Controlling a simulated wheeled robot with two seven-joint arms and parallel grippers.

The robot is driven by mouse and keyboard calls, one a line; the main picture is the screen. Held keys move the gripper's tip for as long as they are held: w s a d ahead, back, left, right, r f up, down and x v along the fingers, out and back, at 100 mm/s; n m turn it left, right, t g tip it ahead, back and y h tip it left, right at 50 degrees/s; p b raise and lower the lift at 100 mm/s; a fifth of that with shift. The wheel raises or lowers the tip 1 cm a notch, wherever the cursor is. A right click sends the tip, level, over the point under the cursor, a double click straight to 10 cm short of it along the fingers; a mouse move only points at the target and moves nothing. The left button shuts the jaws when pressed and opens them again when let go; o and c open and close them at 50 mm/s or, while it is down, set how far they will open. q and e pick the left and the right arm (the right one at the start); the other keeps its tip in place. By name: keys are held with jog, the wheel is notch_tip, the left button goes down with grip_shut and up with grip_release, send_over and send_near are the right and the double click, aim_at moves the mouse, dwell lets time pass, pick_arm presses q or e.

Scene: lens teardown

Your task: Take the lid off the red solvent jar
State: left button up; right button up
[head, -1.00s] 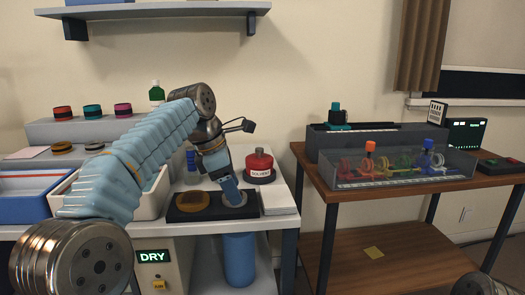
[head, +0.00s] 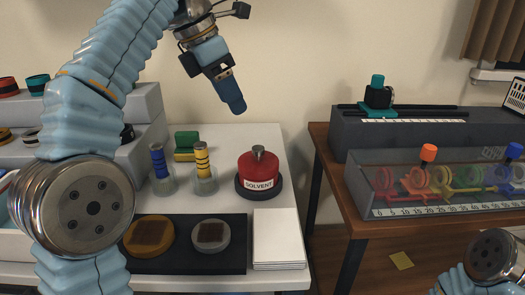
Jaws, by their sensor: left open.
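The red solvent jar (head: 258,183) stands upright on a dark round base at the right side of the white table, its white SOLVENT label facing me. Its lid, with a grey metal knob (head: 258,154), sits on top. My left gripper (head: 236,105) is raised above and a little left of the jar, clear of it, pointing down and to the right. It is open and seems empty; its fingers overlap from this side. My right gripper is outside the view; only part of my right arm shows at the lower right.
Left of the jar stand a yellow-banded tool (head: 202,160) and a blue tool (head: 159,162) in clear holders, with a green and yellow block (head: 186,146) behind. In front lie a black tray (head: 189,260) and a white stack (head: 279,238). A wooden table (head: 335,215) stands right, across a gap.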

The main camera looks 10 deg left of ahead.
pick_arm(q)
send_over(258, 148)
jog(key=s+a, duration=0.2)
notch_tip(258, 148, down, 6)
jog(key=shift+s+a+f, duration=0.15)
jog(key=shift+f, duration=0.1)
jog(key=shift+w+x, duration=0.15)
jog(key=shift+x, duration=1.35)
jog(key=shift+w+x, duration=0.15)
jog(key=shift+x, duration=1.35)
jog(key=shift+r, duration=0.1)
grip_shut()
